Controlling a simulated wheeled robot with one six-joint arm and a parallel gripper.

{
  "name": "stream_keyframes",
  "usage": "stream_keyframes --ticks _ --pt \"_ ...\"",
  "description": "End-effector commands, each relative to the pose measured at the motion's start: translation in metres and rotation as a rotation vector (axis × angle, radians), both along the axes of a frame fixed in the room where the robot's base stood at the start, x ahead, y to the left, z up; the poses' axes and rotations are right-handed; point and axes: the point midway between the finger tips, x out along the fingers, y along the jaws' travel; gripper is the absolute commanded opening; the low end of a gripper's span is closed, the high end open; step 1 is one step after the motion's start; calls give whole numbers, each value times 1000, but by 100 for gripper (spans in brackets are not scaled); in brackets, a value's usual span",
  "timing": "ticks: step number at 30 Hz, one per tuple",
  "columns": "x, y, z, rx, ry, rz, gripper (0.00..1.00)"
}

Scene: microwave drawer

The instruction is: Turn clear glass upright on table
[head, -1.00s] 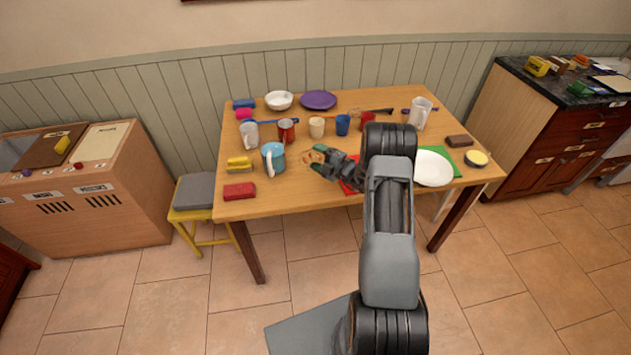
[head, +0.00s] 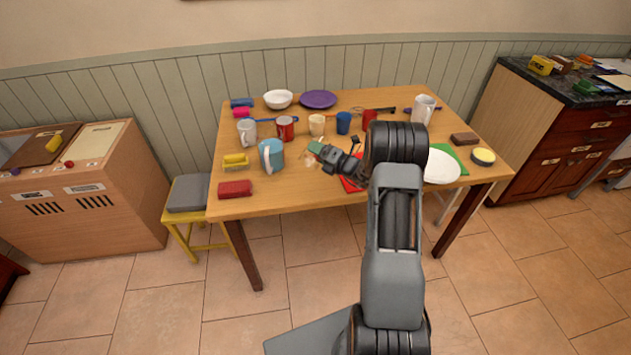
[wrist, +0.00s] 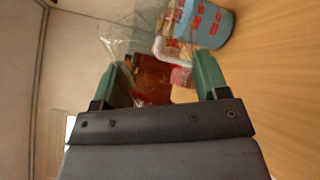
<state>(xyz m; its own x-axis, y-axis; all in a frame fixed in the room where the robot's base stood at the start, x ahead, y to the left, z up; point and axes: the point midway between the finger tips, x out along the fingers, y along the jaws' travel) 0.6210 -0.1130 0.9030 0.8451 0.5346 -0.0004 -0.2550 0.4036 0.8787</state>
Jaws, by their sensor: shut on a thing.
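My gripper (head: 318,149) is over the front middle of the table (head: 290,200), to the right of the blue mug (head: 271,155). In the wrist view my gripper (wrist: 160,68) has its green fingers wide apart, around the clear glass (wrist: 122,45). The glass is see-through and faint, and its outline shows between and beyond the fingers. In the head view it is too faint to make out its tilt or whether it touches the table. The blue mug with red marks also shows beyond the fingers in the wrist view (wrist: 207,22).
A red block (head: 235,189) and a yellow item (head: 236,161) lie at the left. Several cups, including a red one (head: 285,128) and a dark blue one (head: 343,122), stand behind. A white plate (head: 441,167) is at the right. The front left-middle table edge is clear.

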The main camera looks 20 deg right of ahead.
Motion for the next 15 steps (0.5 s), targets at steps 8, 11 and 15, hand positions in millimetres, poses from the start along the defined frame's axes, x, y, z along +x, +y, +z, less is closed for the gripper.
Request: stream_keyframes --ticks 8,11,15 --pt "0 0 2 -24 -17 0 47" --pt "0 0 0 -44 -29 0 47" --pt "0 0 -7 -187 -122 -1 47"
